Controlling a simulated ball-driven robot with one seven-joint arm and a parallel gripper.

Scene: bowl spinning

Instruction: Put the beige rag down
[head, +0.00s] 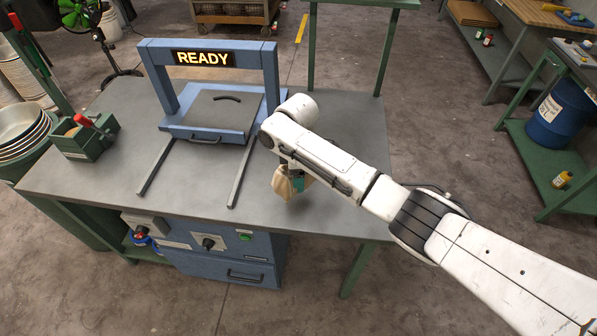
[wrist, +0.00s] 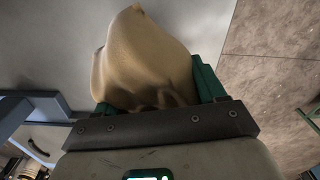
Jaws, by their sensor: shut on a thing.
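The beige rag (head: 283,184) hangs below my gripper near the right part of the grey table. In the wrist view the rag (wrist: 145,60) is bunched between the green fingers of my gripper (wrist: 155,95), which is shut on it. In the head view my gripper (head: 296,181) is mostly hidden behind my white arm. The rag is above the grey tabletop (head: 330,215) or close to it; I cannot tell whether its lower end touches.
A blue press frame (head: 215,58) with a lit READY sign stands left of my arm, with two dark rails (head: 240,175) reaching toward the front. A green box with a red handle (head: 84,135) sits at the table's left. The table's right part is clear.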

